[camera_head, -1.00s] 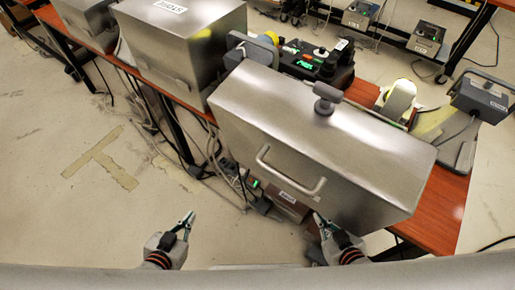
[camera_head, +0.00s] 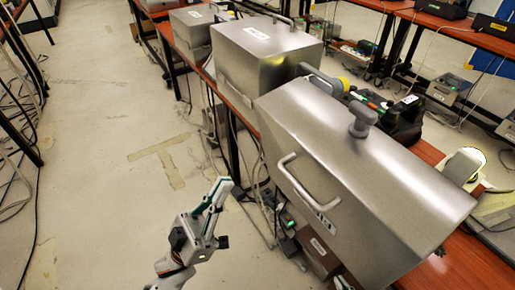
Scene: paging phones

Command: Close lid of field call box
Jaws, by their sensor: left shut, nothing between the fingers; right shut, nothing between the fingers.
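A large brushed-steel box (camera_head: 345,170), which looks like the field call box, stands on the red-brown bench in the right half of the head view. It has a bar handle (camera_head: 300,182) on its front face and a T-shaped knob (camera_head: 363,118) on top. Only a sliver of my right gripper (camera_head: 342,283) shows at the bottom edge, below the box front.
A second steel box (camera_head: 262,58) and a smaller one (camera_head: 190,30) stand farther along the bench (camera_head: 235,97). A dark device (camera_head: 400,115) sits behind the large box. The floor at left is open.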

